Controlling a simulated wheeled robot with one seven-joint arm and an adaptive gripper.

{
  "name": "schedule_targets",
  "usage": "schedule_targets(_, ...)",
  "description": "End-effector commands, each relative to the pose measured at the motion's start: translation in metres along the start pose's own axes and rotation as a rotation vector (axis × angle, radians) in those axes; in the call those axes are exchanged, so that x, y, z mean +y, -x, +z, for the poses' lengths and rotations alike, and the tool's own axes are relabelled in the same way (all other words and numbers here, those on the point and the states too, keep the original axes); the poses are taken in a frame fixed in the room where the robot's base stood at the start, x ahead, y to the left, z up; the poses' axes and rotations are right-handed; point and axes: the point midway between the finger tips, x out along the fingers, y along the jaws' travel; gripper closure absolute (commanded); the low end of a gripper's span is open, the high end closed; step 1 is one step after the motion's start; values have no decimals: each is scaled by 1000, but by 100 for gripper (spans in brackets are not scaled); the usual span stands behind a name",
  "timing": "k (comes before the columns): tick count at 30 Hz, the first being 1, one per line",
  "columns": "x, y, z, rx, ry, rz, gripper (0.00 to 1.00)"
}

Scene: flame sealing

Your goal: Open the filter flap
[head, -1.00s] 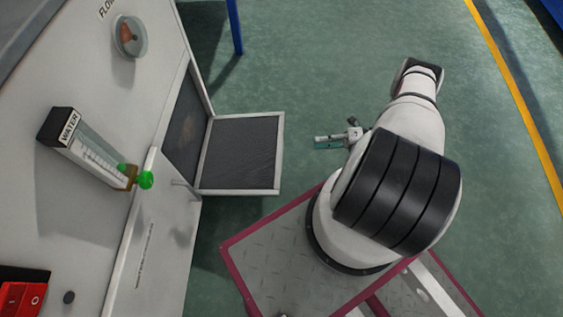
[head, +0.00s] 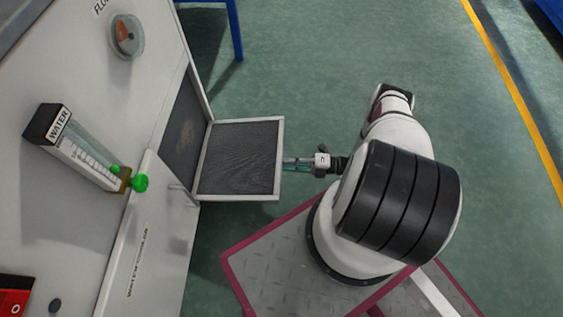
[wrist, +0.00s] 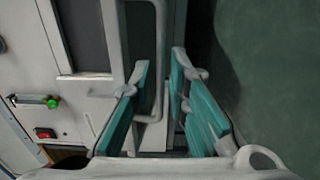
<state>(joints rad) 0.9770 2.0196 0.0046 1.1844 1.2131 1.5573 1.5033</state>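The filter flap (head: 279,165) is a light frame with a dark mesh panel. It stands out from the white machine at the left, swung away from a dark mesh opening (head: 183,125). In the head view my gripper (head: 284,164) is at the flap's outer edge. In the wrist view the flap (wrist: 161,60) shows foreshortened, and its near edge lies between my two teal-padded fingers (wrist: 160,68). The fingers are apart, with a gap visible beside the edge. I cannot tell whether either finger touches it.
The machine front carries a WATER flow meter (head: 85,160) with a green knob, a round gauge (head: 127,36) and a red switch (head: 14,296). A blue leg (head: 235,30) stands behind the flap. Green floor (head: 330,60) is clear beyond the arm.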

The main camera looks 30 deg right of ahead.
Motion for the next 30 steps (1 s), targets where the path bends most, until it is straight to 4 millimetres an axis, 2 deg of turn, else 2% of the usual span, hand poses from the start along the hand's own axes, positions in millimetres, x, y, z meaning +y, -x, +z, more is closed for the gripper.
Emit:
schedule_targets(3, 0, -17, 0, 2, 0, 1, 84)
schedule_targets(9, 0, -30, 0, 2, 0, 0, 84)
schedule_targets(18, 0, -32, 0, 1, 1, 0, 84)
schedule_targets(20, 0, -32, 0, 1, 0, 0, 98)
schedule_targets(21, 0, -32, 0, 1, 0, 0, 100)
schedule_targets(30, 4, -32, 0, 0, 1, -8, 100)
